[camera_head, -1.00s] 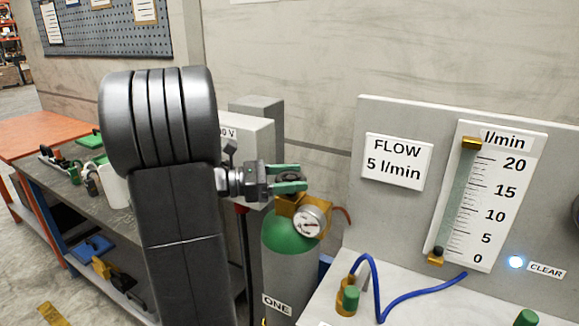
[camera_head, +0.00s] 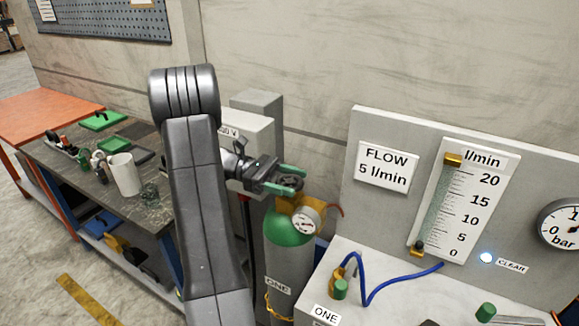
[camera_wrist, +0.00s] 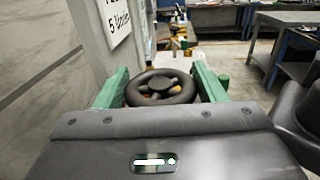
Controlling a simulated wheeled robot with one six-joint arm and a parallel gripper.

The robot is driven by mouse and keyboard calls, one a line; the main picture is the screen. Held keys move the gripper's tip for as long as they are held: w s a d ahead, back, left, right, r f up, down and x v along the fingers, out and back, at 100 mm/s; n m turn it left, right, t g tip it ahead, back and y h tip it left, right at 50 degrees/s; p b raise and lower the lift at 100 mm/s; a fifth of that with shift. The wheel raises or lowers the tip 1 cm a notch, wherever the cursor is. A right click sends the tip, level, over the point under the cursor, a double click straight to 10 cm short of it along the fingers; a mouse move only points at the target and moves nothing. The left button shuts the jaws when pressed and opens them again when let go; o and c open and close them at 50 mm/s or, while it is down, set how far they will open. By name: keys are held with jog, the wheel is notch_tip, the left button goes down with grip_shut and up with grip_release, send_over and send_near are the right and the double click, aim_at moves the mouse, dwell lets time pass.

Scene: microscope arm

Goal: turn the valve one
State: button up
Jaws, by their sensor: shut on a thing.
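A cylinder labelled ONE (camera_head: 279,262), grey with a green shoulder, stands in the middle of the head view. On top is a brass valve block with a round dial gauge (camera_head: 304,220). The dark handwheel of valve one (camera_head: 290,182) sits above it. My gripper (camera_head: 300,184) has its green fingers on either side of the wheel and is shut on it. In the wrist view the wheel (camera_wrist: 160,88) lies between the two green fingers, its spokes and hub visible. The wheel's stem is hidden there.
A panel to the right carries a flow sign (camera_head: 387,167) and a tube flowmeter (camera_head: 460,205). On the bench before it are a blue hose (camera_head: 380,292) and a green-capped fitting (camera_head: 341,288). A cluttered workbench with a white mug (camera_head: 125,175) stands left.

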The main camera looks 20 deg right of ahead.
jog(key=shift+r+m+g+y+p, duration=0.15)
jog(key=shift+m+g+y+p, duration=0.4)
jog(key=shift+p, duration=0.95)
jog(key=shift+f+p, duration=0.2)
jog(key=shift+p, duration=0.1)
jog(key=o, duration=1)
jog(key=shift+d, duration=0.1)
jog(key=shift+f+n+t+h+b, duration=0.35)
jog(key=shift+n+h+b, duration=0.1)
jog(key=shift+b, duration=1.65)
jog(key=n+t+h+b, duration=0.2)
jog(key=b, duration=0.5)
jog(key=shift+r+t, duration=0.1)
jog(key=shift+t, duration=0.3)
